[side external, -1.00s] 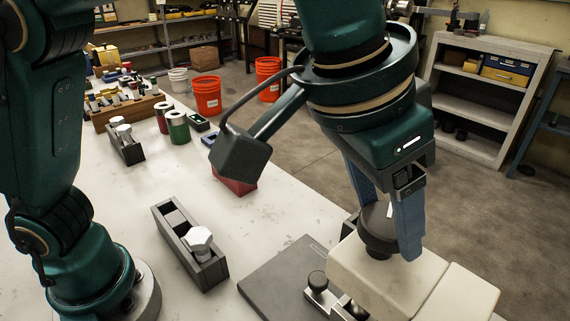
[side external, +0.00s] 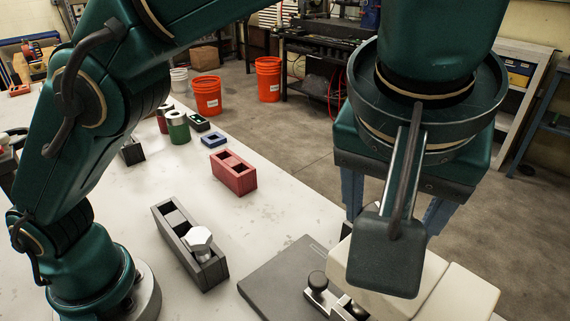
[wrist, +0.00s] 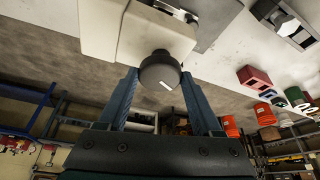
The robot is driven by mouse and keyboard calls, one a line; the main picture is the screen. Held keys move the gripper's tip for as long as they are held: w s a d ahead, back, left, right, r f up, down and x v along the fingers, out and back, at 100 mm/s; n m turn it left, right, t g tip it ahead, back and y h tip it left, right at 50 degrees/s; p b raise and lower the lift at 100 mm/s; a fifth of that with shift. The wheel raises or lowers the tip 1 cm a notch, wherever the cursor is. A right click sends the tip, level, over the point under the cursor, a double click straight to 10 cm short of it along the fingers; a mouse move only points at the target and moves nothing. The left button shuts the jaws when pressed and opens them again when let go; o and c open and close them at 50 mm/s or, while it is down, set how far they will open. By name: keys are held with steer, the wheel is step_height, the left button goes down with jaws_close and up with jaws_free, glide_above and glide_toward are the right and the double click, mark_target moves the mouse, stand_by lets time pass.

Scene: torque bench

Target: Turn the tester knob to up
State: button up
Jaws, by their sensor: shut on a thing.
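The tester is a cream box (side external: 457,293) at the lower right of the side view. It also shows at the top of the wrist view (wrist: 101,28). Its round dark knob (wrist: 160,72) with a short white mark shows in the wrist view. My gripper (wrist: 159,75) has its two blue fingers on either side of the knob, shut on it. In the side view the wrist camera housing hides the knob and the fingertips. The white mark lies on the knob's side nearer my gripper's palm.
A dark grey plate (side external: 283,278) lies left of the tester, with a small clamp-like fitting (side external: 322,294) between them. A grey holder with a hex bolt (side external: 190,245) and a red block (side external: 233,172) stand on the white bench. The bench is clear between these.

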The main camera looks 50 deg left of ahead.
steer(key=shift+r, duration=0.1)
stand_by(0.5)
steer(key=o, duration=1.4)
steer(key=shift+c, duration=0.2)
